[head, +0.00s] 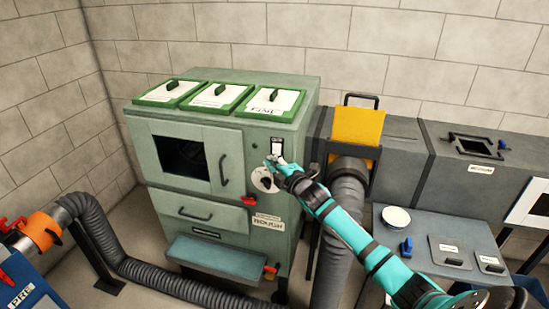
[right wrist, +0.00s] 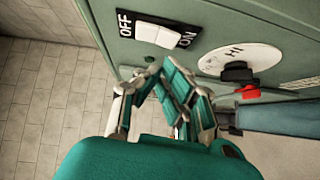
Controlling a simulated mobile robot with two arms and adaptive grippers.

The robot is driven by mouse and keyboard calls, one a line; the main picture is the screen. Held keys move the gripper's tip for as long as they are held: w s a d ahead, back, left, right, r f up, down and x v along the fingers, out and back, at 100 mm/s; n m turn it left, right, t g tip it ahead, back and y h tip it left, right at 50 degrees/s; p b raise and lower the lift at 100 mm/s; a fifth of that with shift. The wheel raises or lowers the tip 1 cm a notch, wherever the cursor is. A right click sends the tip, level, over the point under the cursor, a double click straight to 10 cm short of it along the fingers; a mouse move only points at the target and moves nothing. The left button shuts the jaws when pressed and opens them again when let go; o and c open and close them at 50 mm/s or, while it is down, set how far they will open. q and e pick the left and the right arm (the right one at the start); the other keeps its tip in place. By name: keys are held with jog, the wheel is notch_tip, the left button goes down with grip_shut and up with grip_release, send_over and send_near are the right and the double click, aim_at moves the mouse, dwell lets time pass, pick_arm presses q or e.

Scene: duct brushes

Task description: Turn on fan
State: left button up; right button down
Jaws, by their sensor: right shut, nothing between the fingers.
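The switch (head: 277,147) is a white rocker on a black plate on the front of the green cabinet (head: 228,141). In the right wrist view the rocker (right wrist: 158,33) sits between the words OFF and ON. I cannot tell which side is pressed in. My right gripper (head: 275,162) is shut and empty, just below the switch in the head view. In the right wrist view its fingertips (right wrist: 154,68) are close to the panel beside the plate; I cannot tell whether they touch. My left gripper is not in view.
A round white dial (head: 265,180) with a black knob and a red lever (head: 249,201) are near the gripper. A grey duct hose (head: 345,215) with a yellow plate (head: 357,126) stands right of the cabinet. A grey side table (head: 420,225) is at the right.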

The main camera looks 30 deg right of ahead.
jog(key=shift+w+d+f, duration=0.1)
jog(key=shift+w+d, duration=0.35)
jog(key=shift+d, duration=0.1)
jog(key=shift+w+d+f+t+b, duration=0.15)
jog(key=shift+d+f+t+b, duration=0.25)
jog(key=shift+b, duration=0.8)
jog(key=shift+w+a+r+p, duration=0.1)
jog(key=shift+a+r+p, duration=0.05)
jog(key=shift+r+p, duration=0.15)
jog(key=shift+f, duration=0.1)
